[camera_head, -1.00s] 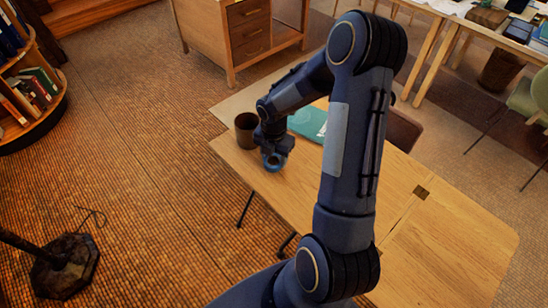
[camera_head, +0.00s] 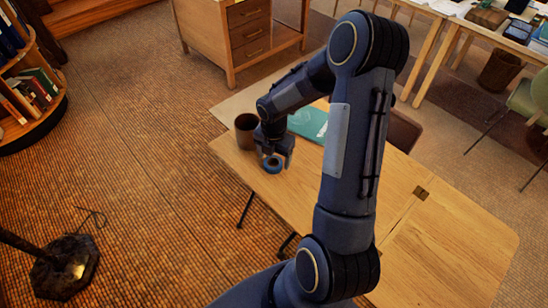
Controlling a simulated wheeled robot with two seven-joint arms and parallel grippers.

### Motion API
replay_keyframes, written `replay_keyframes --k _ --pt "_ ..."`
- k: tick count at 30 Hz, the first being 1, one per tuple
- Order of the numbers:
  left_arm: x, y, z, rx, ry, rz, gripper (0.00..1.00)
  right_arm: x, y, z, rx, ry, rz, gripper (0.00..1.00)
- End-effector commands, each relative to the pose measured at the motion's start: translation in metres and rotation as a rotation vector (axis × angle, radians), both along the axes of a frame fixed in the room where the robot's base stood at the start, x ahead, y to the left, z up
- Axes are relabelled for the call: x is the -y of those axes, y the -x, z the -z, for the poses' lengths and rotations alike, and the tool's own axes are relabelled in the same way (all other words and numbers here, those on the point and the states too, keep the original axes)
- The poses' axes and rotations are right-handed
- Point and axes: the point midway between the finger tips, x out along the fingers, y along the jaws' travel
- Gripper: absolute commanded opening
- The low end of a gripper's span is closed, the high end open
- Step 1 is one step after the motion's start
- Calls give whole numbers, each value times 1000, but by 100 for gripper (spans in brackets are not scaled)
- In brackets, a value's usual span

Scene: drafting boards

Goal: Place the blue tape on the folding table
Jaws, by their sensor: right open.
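The blue tape (camera_head: 273,164) is a small blue ring on the folding table (camera_head: 440,255), near its left end. My right gripper (camera_head: 273,158) is open just above the tape, with its fingers pointing down on either side of it. I cannot tell whether the fingers still touch the tape. My right arm crosses the middle of the view and hides part of the table. My left gripper is not in view.
A dark brown cup (camera_head: 245,130) stands beside the gripper, near the table's left corner. A teal book (camera_head: 308,123) lies behind the gripper. A brown chair (camera_head: 403,131) stands at the table's far side. The table's right part is clear.

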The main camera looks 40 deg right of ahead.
Motion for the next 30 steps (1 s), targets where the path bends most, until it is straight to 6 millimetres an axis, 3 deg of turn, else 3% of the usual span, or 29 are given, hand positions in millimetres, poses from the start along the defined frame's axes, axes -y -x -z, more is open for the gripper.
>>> replay_keyframes --k 12,20,25,30 --pt "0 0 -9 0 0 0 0 0 -1 -87 4 0 1 73" --pt "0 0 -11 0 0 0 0 -1 1 -114 6 0 18 73" --pt "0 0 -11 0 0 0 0 -18 22 -148 66 -29 279 73" --pt "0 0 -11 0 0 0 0 -55 70 -193 150 -155 811 73"
